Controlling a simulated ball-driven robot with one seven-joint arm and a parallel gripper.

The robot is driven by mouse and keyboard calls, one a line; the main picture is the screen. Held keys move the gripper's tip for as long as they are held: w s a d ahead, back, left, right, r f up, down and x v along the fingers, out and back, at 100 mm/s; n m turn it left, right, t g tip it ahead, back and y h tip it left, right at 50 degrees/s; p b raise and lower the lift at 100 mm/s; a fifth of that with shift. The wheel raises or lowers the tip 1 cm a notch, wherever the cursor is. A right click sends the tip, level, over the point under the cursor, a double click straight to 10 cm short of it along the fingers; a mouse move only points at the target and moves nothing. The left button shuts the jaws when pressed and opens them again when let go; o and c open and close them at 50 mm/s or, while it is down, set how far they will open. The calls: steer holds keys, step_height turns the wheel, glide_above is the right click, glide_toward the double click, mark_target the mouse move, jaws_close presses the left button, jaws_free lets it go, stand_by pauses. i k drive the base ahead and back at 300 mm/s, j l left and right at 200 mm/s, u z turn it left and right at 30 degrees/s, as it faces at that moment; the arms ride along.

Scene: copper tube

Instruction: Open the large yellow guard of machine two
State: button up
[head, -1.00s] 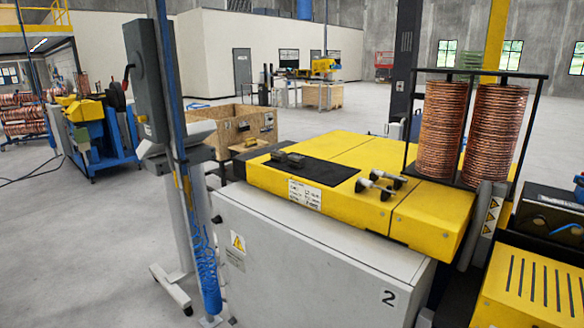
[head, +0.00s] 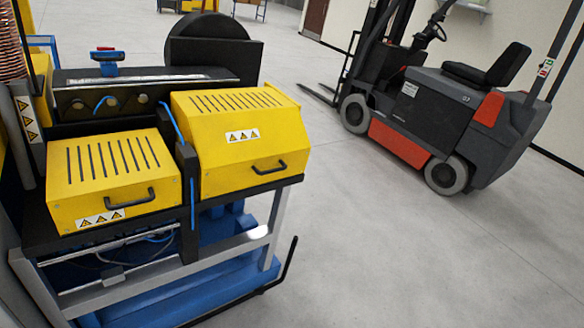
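The large yellow guard (head: 240,140) is on the right half of the machine's bench. It has a slotted sloping top, a warning label and a black handle (head: 269,167) low on its front face. It looks closed. A smaller yellow guard (head: 108,178) sits to its left, also closed, with slots on top and its own black handle (head: 130,200). My gripper is not in view, so its distance to the handles cannot be told.
A grey and red forklift (head: 440,110) stands at the right, its forks pointing left. A black bar (head: 290,262) sticks out near the bench's lower right corner. The concrete floor (head: 400,250) in front and to the right is clear. Copper coils (head: 10,45) show at the left edge.

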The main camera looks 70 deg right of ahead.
mark_target(242, 140)
steer(key=z, duration=1.6)
